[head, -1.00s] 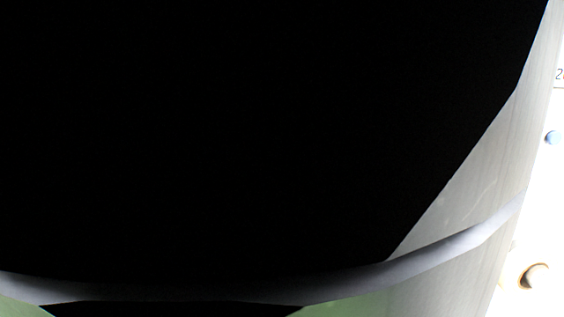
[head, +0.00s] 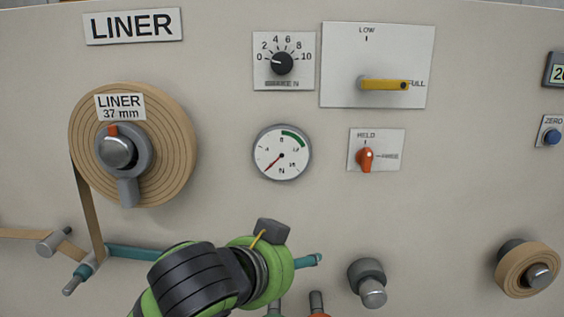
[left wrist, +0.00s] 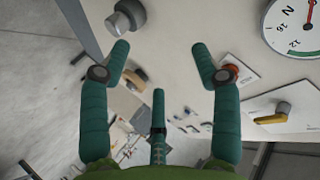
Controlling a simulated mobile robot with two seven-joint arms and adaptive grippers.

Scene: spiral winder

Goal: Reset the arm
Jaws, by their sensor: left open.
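My left gripper (left wrist: 161,50) is open and empty, with its teal fingers spread in the left wrist view. In the head view my green and black wrist (head: 215,275) stands low in the middle, before the panel. A yellow lever (head: 384,85) lies level, pointing to FULL. The gauge (head: 281,153) needle points down left. My right gripper is not in view.
A grey peg (head: 369,283) and a small tan roll (head: 517,276) stick out at lower right. The brake dial (head: 282,63) points near 0.

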